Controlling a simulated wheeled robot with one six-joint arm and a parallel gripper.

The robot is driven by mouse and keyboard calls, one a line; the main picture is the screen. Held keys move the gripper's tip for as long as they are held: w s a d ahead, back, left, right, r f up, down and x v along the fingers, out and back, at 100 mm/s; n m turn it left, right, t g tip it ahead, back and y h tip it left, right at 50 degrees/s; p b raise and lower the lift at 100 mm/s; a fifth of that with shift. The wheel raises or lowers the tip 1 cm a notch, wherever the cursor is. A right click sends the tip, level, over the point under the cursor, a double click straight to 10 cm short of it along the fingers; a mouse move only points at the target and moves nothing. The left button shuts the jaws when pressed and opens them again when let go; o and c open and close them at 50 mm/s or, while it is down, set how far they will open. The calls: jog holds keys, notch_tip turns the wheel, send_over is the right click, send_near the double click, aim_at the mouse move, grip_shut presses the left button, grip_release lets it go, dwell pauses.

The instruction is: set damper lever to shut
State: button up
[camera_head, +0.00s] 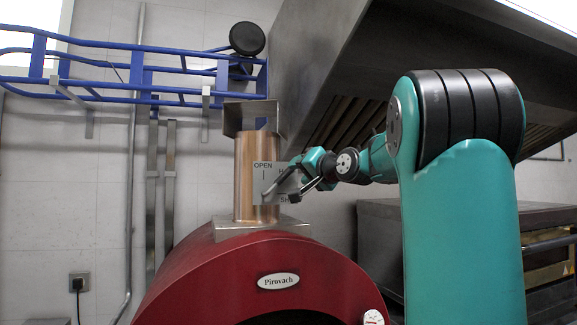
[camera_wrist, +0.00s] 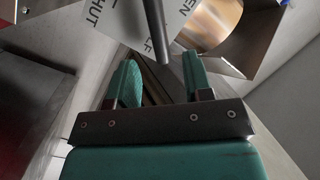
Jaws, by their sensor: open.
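The damper lever (camera_wrist: 157,30) is a dark round rod in the wrist view. It comes down from the top edge, and its end lies between my finger ends. It crosses the pale label plate (camera_wrist: 118,22), near the lettering HALF, with OPEN to its right and SHUT to its left. The head view shows the plate (camera_head: 270,172) on the copper flue pipe (camera_head: 244,180), partly hidden by my gripper (camera_head: 306,183). In the wrist view my gripper (camera_wrist: 160,62) is open, one finger on each side of the rod. I cannot tell whether either touches it.
The red oven (camera_head: 220,270) marked Pirovach stands below the flue. A steel hood (camera_head: 340,60) hangs above and behind my arm. A blue wall rack (camera_head: 140,85) is at upper left. A dark steel oven (camera_head: 375,240) stands at right.

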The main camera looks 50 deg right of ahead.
aim_at(291, 171)
jog(key=p+x, duration=0.1)
jog(key=x, duration=0.5)
jog(key=shift+w+p, duration=0.15)
jog(key=shift+p, duration=0.25)
grip_shut()
